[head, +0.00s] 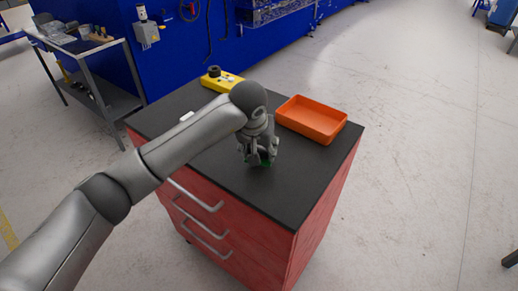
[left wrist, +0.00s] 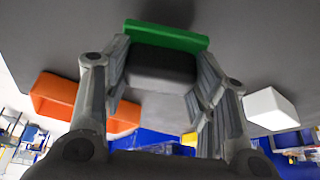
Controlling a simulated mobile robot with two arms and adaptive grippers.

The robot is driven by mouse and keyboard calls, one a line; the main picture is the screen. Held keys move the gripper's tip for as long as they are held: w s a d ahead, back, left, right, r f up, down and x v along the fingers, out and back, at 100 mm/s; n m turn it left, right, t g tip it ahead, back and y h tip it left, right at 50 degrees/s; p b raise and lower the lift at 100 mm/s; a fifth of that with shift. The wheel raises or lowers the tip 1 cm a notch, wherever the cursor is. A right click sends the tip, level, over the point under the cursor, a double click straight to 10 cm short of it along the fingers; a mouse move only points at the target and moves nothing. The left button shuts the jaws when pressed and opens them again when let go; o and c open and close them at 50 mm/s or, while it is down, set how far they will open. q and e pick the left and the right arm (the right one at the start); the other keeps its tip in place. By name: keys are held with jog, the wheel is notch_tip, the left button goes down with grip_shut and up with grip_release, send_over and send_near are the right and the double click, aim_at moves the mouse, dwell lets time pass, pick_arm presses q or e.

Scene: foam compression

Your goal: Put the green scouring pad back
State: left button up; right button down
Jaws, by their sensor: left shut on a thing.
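The green scouring pad (left wrist: 167,37) shows in the left wrist view as a green strip with a dark grey block joined below it. My left gripper (head: 262,158) is shut on it, with the grey part between the fingers and the green strip past the fingertips. I cannot tell whether the pad touches the top. My right gripper is not in view.
An orange tray (head: 338,133), empty, stands to the right of the gripper on the cabinet top. A yellow box (head: 228,85) with a dark knob stands at the back. A small white block (head: 187,116) lies at left, behind my arm. The front right of the top is clear.

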pick_arm(q)
jog(key=shift+f, duration=0.8)
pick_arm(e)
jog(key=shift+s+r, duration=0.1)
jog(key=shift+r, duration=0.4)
pick_arm(q)
jog(key=shift+f, duration=0.25)
jog(key=o, duration=0.9)
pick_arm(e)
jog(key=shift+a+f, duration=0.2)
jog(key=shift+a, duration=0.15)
pick_arm(q)
jog(key=shift+r, duration=0.15)
jog(key=shift+r+p, duration=0.15)
jog(key=shift+p, duration=0.15)
jog(key=b+v, duration=0.2)
jog(key=v, duration=1)
jog(key=shift+a, duration=0.1)
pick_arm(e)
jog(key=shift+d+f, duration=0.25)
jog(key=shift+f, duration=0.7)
